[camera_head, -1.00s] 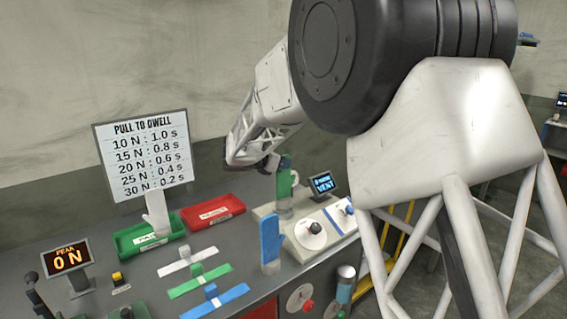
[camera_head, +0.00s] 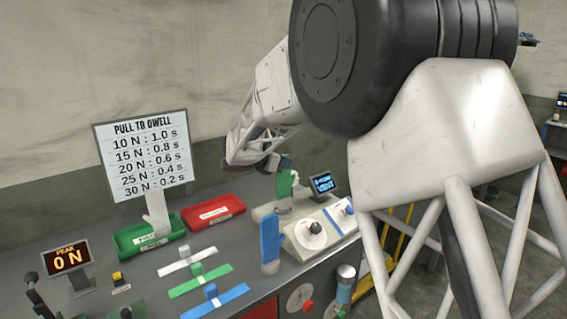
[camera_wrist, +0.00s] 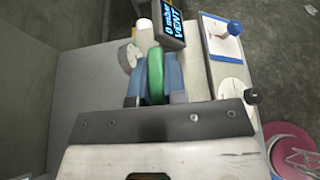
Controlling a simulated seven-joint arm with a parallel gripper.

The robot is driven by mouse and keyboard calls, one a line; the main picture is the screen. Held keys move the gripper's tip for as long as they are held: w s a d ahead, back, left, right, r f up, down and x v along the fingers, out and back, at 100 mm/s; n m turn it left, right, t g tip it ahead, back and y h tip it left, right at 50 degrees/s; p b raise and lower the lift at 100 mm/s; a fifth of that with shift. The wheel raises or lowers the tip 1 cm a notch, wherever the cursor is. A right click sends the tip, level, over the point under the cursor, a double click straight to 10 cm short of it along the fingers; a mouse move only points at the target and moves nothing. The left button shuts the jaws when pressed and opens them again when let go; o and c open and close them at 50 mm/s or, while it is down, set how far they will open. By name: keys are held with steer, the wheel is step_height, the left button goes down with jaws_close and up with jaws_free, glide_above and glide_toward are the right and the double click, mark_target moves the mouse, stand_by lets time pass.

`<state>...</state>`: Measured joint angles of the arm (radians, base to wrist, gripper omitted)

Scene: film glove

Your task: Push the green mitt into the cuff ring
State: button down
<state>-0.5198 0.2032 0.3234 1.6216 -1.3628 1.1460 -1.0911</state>
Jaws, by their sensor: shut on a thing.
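The green mitt (camera_head: 285,182) stands upright at the back right of the bench, thumb to the right. My gripper (camera_head: 272,163) is at its upper part. In the wrist view, the green mitt (camera_wrist: 155,76) sits between my gripper's two blue-grey fingers (camera_wrist: 154,84), which are shut on it. A grey round holder (camera_head: 284,208) shows under the mitt and seems to be the cuff ring. I cannot tell how deep the mitt sits in it; the wrist view hides its lower end.
A small screen (camera_head: 323,183) stands just right of the mitt; it reads VENT in the wrist view (camera_wrist: 175,22). A blue mitt (camera_head: 270,240) stands in front. A dial panel (camera_head: 312,233) lies to the right. Green (camera_head: 128,243) and red (camera_head: 213,213) trays are left.

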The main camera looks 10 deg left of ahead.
steer(key=shift+f, duration=1.4)
stand_by(0.5)
steer(key=c, duration=1.1)
jaws_free()
steer(key=v, duration=0.7)
steer(key=shift+s+a+r, duration=0.2)
steer(key=shift+s+a, duration=0.05)
